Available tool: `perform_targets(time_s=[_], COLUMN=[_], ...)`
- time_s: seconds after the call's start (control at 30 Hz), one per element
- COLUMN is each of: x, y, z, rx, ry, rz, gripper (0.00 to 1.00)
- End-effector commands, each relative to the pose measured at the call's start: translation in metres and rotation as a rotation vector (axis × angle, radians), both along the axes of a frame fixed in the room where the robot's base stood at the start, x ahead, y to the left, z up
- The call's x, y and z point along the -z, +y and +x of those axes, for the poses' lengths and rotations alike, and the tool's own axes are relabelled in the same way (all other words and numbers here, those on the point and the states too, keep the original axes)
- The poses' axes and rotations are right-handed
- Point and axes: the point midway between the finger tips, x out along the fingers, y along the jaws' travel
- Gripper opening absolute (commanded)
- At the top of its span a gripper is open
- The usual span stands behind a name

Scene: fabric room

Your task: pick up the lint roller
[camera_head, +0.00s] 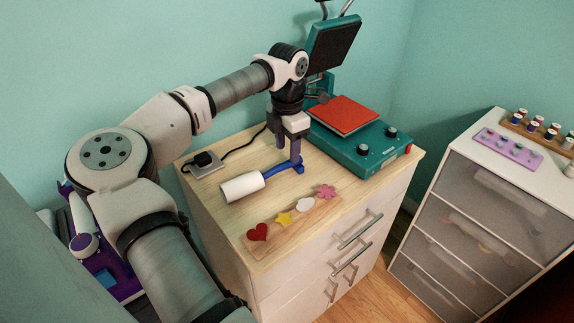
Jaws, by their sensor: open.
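The lint roller lies on the wooden top of the cabinet (215,205). It has a white cylinder (242,187) at the left and a blue handle (279,170) reaching right. My gripper (288,165) points down from above at the handle's right part. Its jaws are open, with one finger (296,150) in front of or beside the handle end. I cannot tell whether the fingers touch the handle. Part of the handle's end is hidden behind the gripper.
A teal heat press (365,146) with a red pad (343,115) stands right behind the gripper, its black plate raised. A socket with a plug (204,164) lies left. A board with heart, star and flower shapes (290,222) lies in front. A drawer unit (480,205) stands at right.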

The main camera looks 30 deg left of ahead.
Motion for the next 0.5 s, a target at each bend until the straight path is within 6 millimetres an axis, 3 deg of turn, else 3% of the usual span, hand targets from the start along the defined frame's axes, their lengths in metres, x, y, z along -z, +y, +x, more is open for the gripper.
perform_targets(time_s=[0.4,0.5], x=[0.048,0.052], y=[0.000,0.000], z=[-0.001,-0.001], rx=[0.001,0.001], ry=[0.001,0.001], rz=[-0.003,0.000], gripper=[0.47,0.47])
